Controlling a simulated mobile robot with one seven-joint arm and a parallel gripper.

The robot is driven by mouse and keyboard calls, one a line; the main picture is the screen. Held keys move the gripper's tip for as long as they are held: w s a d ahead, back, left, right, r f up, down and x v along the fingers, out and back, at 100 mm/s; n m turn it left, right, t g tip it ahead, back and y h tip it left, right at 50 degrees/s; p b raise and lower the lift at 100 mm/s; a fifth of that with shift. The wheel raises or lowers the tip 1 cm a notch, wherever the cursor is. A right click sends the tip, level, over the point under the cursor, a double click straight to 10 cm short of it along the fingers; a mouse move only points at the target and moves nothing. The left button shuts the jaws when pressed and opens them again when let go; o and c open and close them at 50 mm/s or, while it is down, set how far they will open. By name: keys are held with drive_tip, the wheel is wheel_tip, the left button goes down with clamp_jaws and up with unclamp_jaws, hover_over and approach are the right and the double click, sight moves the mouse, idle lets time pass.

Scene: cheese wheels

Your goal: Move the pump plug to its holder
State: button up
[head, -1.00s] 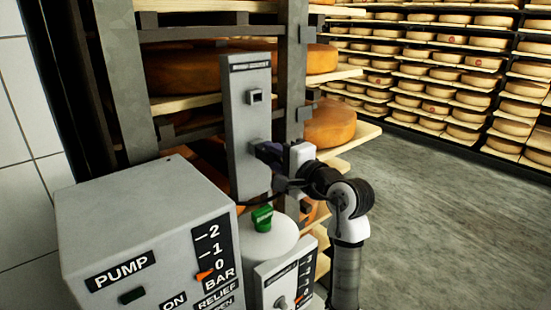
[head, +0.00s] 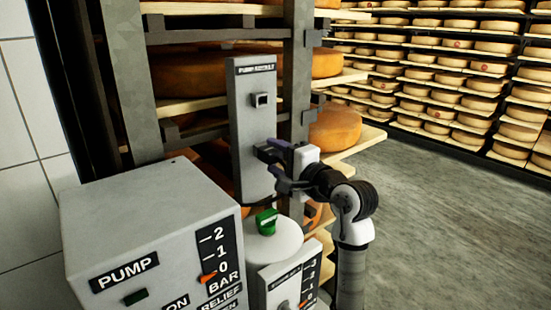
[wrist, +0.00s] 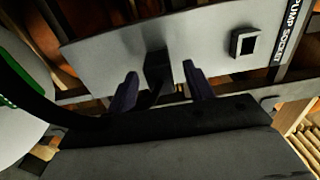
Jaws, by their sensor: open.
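My gripper (head: 267,165) is open, in front of the lower right part of an upright grey panel (head: 245,140). In the wrist view, a dark block (wrist: 158,68), which looks like the pump plug, sits against the panel between the spread fingers, with a gap on both sides. Its far end meets the panel; I cannot tell how it is held there. A black cable (wrist: 38,100) curves in from the left. The square socket (head: 261,100) higher on the panel is empty; it shows in the wrist view (wrist: 245,42) beside the PUMP SOCKET label.
A grey pump box (head: 150,225) stands at the front left. A white tank with a green knob (head: 266,222) and a small dial box (head: 288,288) stand below my gripper. Shelves with cheese wheels (head: 335,128) are close behind the panel. Floor (head: 440,210) is open at the right.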

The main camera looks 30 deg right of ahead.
drive_tip(key=s+d+b, duration=0.1)
drive_tip(key=s+b, duration=0.2)
drive_tip(key=s, duration=1)
drive_tip(key=shift+d, duration=0.4)
